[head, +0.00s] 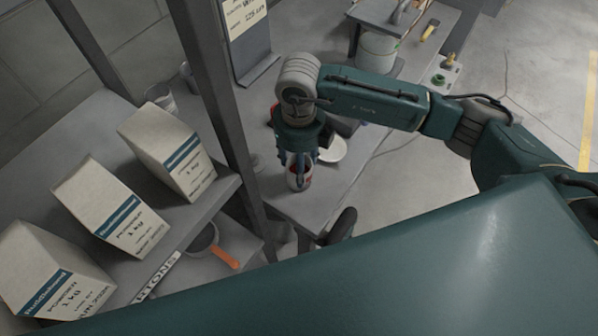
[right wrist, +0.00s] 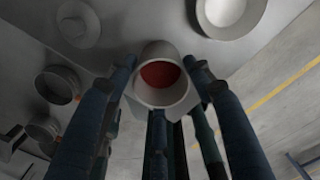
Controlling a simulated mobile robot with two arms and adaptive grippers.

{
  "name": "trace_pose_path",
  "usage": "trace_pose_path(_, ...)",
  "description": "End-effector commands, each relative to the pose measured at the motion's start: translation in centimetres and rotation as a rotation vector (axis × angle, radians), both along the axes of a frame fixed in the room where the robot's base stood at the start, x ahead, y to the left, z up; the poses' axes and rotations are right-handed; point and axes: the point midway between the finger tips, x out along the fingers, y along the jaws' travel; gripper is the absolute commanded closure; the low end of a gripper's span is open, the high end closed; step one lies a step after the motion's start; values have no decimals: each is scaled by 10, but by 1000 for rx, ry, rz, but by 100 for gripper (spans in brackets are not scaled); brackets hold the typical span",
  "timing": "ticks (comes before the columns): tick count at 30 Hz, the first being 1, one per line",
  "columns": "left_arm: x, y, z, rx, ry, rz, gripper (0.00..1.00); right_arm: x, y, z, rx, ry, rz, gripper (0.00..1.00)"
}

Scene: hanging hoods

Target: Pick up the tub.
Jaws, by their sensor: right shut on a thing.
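The tub (head: 299,182) is a small white and red container, seen between the fingers of my right gripper (head: 298,170) over the grey bench. In the right wrist view the tub (right wrist: 160,80) shows its pale round rim and a red inside. The fingers of my right gripper (right wrist: 165,85) stand on both sides of it and are shut on it. The fingers hide part of the tub in the head view. I cannot tell whether its base touches the bench. My left gripper is not in view.
A white dish (head: 333,150) lies on the bench (head: 325,195) close by. A dark upright post (head: 222,115) stands left of my right arm. Boxes (head: 170,150) line the shelf at left. A white bucket (head: 375,55) stands at the back. Open floor lies at right.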

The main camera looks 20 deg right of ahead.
Motion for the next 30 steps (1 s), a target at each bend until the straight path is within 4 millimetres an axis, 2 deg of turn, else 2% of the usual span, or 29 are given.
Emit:
trace_pose_path(8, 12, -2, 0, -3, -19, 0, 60, 1, 0, 6, 1, -2, 0, 100)
trace_pose_path(14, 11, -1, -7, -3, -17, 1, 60, 2, 0, 30, 2, -6, 1, 100)
trace_pose_path(17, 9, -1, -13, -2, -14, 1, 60, 3, 0, 54, 3, -10, 1, 100)
trace_pose_path(24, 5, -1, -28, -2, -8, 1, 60, 2, 1, 125, 2, -9, 2, 100)
trace_pose_path(30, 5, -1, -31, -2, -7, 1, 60, 2, 0, 173, 0, -7, -1, 100)
